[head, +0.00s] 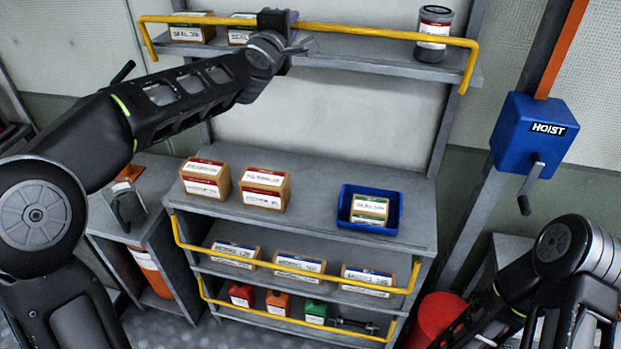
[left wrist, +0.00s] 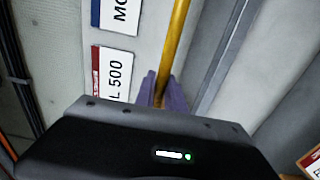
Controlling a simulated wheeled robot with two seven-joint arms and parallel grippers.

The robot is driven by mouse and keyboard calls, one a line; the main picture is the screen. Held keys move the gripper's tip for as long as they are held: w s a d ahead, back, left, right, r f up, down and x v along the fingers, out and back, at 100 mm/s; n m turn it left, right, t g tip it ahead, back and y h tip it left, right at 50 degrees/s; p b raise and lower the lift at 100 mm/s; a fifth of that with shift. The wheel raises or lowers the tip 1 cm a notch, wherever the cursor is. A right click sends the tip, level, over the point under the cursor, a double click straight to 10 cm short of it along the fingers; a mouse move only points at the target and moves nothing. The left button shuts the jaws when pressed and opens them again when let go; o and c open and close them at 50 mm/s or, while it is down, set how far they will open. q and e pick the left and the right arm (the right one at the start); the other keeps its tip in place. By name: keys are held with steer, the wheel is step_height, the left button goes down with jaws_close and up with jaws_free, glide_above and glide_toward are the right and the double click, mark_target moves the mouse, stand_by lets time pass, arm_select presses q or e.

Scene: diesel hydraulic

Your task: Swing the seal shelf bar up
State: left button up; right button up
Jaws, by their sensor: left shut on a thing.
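The seal shelf bar (head: 370,32) is a yellow rail along the front of the top shelf. Its long part runs across at the height of the goods, and its bent ends run down to the shelf sides. My left gripper (head: 288,27) is shut on the bar, left of its middle. In the left wrist view the bar (left wrist: 174,45) runs down between the purple-grey fingers of my left gripper (left wrist: 162,92), and my wrist hides its lower part. My right arm shows at the lower right, but its gripper is not visible.
The top shelf (head: 390,65) holds boxes (head: 192,30) at left and a dark can (head: 433,32) at right. Below stand two boxes (head: 264,188) and a blue bin (head: 345,208). Lower shelves have yellow bars (head: 300,273). A blue hoist box (head: 533,135) hangs at right.

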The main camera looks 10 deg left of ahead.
arm_select(q)
steer(key=shift+w+r, duration=0.25)
steer(key=shift+w, duration=0.05)
steer(key=shift+w, duration=0.7)
steer(key=shift+r, duration=0.1)
steer(key=o, duration=0.8)
steer(key=shift+d, duration=0.1)
steer(key=shift+f, duration=0.2)
